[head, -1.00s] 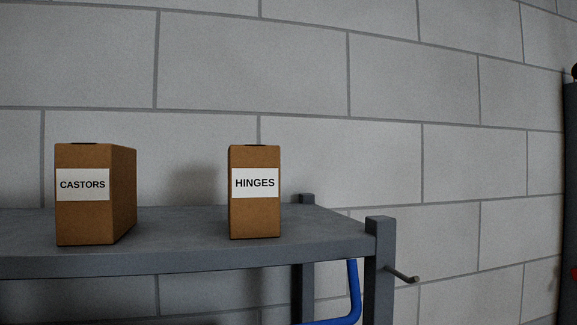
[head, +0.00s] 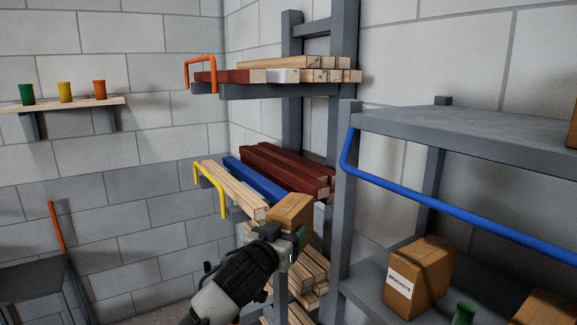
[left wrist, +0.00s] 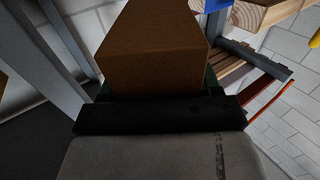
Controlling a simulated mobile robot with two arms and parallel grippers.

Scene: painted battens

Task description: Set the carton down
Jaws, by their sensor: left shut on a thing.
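A plain brown carton (head: 290,212) is held up in my left gripper (head: 290,240), in front of the batten rack. The jaws are shut on its lower part. In the left wrist view the carton (left wrist: 155,48) fills the top middle, gripped by the left gripper (left wrist: 158,90), whose fingers are mostly hidden behind the dark gripper body. No support shows directly under the carton. My right gripper is not in view.
A rack post (head: 346,200) stands just right of the carton. Dark red battens (head: 285,170) and a blue batten (head: 255,182) lie behind it. A BRACKETS carton (head: 420,275) stands on the lower shelf; the upper grey shelf (head: 440,130) has clear surface.

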